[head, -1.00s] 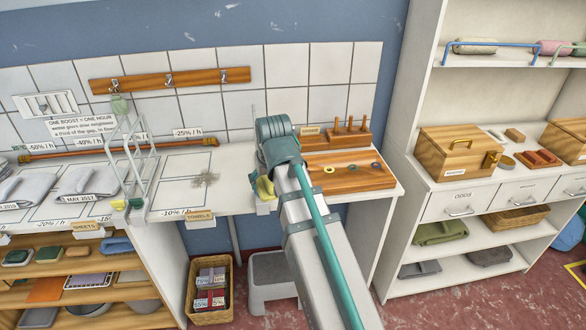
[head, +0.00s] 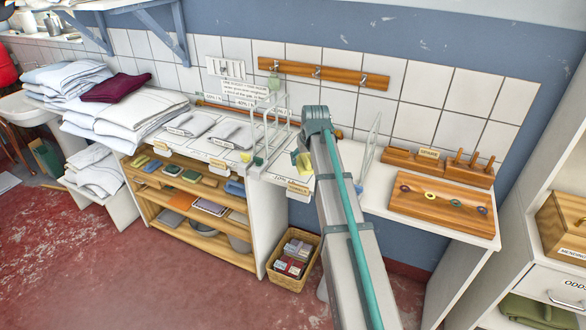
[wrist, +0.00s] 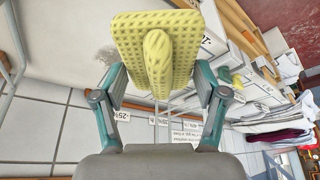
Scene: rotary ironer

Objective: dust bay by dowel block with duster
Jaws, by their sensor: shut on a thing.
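My gripper (wrist: 160,78) is shut on a yellow, waffle-textured duster (wrist: 185,40). The wooden dowel block (head: 474,172) with upright pegs stands against the tiles at the right of the counter. In the wrist view a grey dust patch (wrist: 107,54) lies on a white surface, left of the duster and apart from it. My arm hides the dust in the head view.
Wire dividers (head: 369,146) (head: 284,110) stand on the counter on both sides of my arm. A wooden board with coloured rings (head: 440,210) lies before the dowel block. Folded linen (head: 190,123) lies further left. A basket (head: 293,258) stands on the floor below.

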